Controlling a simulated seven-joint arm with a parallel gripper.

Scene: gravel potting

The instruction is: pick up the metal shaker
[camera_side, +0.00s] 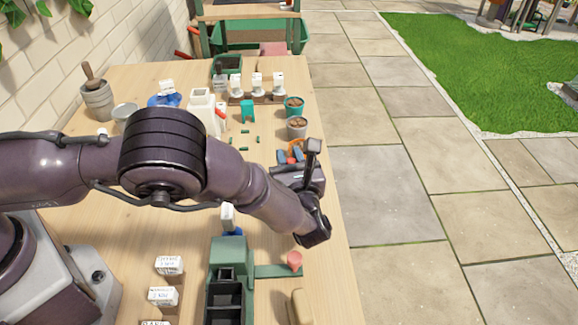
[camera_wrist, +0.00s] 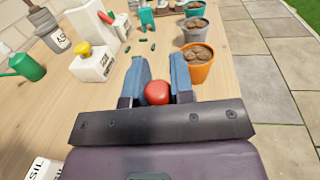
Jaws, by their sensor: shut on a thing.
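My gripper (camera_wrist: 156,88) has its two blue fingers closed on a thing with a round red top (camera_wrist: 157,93). The body under the red top is hidden by the fingers and the gripper's plate, so I cannot tell whether it is metal. In the side view my gripper (camera_side: 290,157) is at the right part of the bench, with the red top (camera_side: 291,160) showing between the blue fingers. No other thing in view is clearly a metal shaker.
An orange pot (camera_wrist: 199,62) of soil stands just right of the fingers; a grey pot (camera_wrist: 195,31) is behind it. A white yellow-capped bottle (camera_wrist: 94,63) and green watering can (camera_wrist: 25,66) are left.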

